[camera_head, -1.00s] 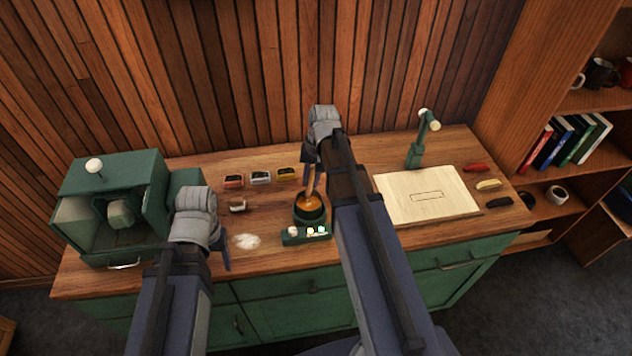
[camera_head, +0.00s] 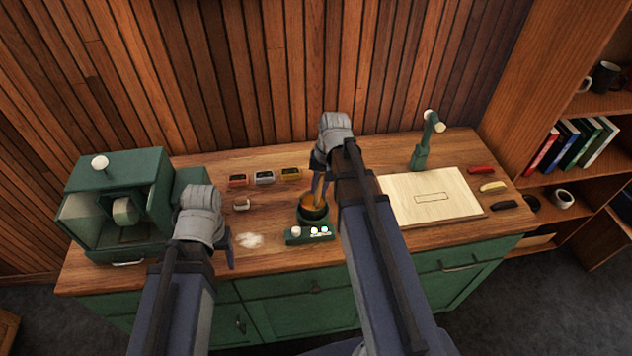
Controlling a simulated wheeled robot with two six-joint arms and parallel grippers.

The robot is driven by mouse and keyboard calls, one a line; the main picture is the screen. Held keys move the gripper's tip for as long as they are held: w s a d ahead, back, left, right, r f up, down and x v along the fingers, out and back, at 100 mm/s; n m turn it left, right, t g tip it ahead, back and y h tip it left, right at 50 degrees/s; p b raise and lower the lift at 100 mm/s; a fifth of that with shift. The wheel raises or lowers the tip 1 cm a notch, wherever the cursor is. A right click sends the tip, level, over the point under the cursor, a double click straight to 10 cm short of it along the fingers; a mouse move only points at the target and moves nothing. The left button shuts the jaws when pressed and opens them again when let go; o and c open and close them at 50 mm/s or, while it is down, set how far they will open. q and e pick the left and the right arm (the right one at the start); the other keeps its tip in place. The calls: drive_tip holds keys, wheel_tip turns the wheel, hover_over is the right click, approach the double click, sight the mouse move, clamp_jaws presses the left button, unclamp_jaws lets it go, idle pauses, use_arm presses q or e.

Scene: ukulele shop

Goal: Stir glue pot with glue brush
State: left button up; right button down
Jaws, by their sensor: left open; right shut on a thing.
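The glue pot (camera_head: 313,213) is a dark green pot with amber glue inside, standing on a small green heater base with knobs and lights (camera_head: 309,235). My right gripper (camera_head: 320,186) is above the pot and shut on the glue brush (camera_head: 317,198). Only a short part of the brush shows; its lower end is down inside the pot. The gripper and arm hide the rest of it. My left gripper (camera_head: 226,258) is open and empty, over the bench to the left of the pot, near the white pile.
A green machine (camera_head: 117,165) stands at the bench's left end. Small tins (camera_head: 264,178) and a small block (camera_head: 241,204) lie behind. A pale board (camera_head: 431,208), a green clamp stand (camera_head: 421,156) and coloured pieces (camera_head: 493,187) are at right. White powder (camera_head: 249,240) lies left of the pot.

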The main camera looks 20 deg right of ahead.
drive_tip(key=shift+w+d, duration=0.1)
drive_tip(key=shift+w, duration=0.7)
drive_tip(key=shift+r, duration=0.1)
wheel_tip(320, 180, up, 7)
drive_tip(key=d+p, duration=0.1)
drive_tip(key=p, duration=0.5)
drive_tip(key=shift+w+d+p, duration=0.15)
drive_tip(key=shift+d+p, duration=0.05)
drive_tip(key=shift+p, duration=0.2)
drive_tip(key=shift+f, duration=0.2)
drive_tip(key=shift+r, duration=0.1)
